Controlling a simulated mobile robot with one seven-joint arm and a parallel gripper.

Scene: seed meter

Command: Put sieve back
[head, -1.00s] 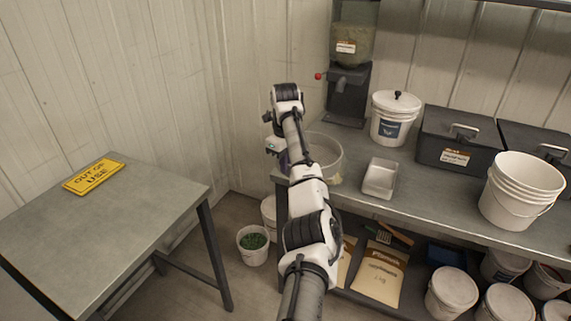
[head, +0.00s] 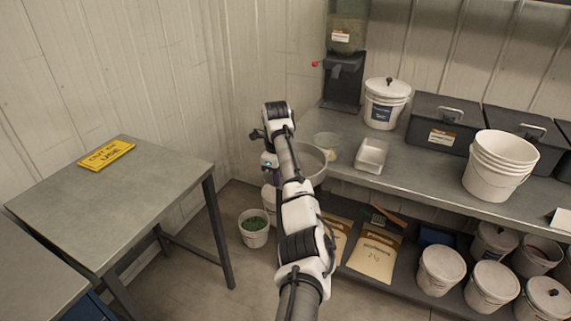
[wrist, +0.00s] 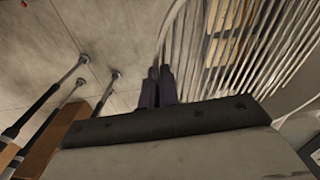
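The sieve (head: 314,166) is a round, pale grey ring, partly hidden behind my arm in the head view. In the wrist view its curved rim and wire mesh (wrist: 225,50) fill the upper right. My gripper (wrist: 158,80) has its two dark fingers close together on the sieve's rim. In the head view my gripper's fingers are hidden behind the wrist. The sieve is held out at the left end of the long bench (head: 425,186), overlapping its edge in the picture.
A clear bowl (head: 327,143) and metal tray (head: 371,155) stand on the bench. Behind are a dispenser (head: 343,80), lidded bucket (head: 386,103) and black box (head: 444,124); stacked white buckets (head: 500,165) stand right. The left table (head: 120,200) holds only a yellow sign (head: 106,155).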

